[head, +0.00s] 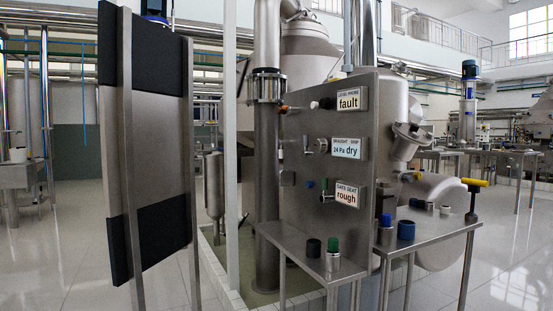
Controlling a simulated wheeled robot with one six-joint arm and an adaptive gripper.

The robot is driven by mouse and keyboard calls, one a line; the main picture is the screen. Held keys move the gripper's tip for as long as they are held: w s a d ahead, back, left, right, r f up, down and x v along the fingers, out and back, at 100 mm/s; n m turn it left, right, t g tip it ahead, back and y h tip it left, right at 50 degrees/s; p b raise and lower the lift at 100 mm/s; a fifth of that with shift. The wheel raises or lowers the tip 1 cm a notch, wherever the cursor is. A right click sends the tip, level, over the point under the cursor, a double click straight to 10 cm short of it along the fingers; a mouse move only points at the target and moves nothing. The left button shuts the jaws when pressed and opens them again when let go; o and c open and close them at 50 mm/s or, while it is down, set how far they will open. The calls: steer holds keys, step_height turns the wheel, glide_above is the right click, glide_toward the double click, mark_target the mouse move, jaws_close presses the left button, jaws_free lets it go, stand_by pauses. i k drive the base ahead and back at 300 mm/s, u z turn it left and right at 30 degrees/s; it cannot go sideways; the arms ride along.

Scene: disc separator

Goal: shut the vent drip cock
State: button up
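A grey upright metal panel (352,115) stands right of centre with three labelled stations. The middle label (345,148) reads "draught drip, 24 Pa, dry". A small metal fitting (318,146) with a round end sits just left of that label; it may be the vent drip cock, but its handle position is too small to tell. Above, a dark-tipped fitting (325,103) sits beside a label (351,99) reading "fault". Below, a fitting (325,189) with a blue part sits beside a label (347,195) reading "rough". My gripper is not in view.
A metal table (300,240) in front of the panel holds green, blue and dark capped parts. A tall panel (155,130) with dark pads stands on the left. Pale floor (85,240) is open at left.

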mark_target(282, 143)
steer(key=u, duration=1.05)
steer(key=i, duration=1.95)
steer(key=z, duration=0.7)
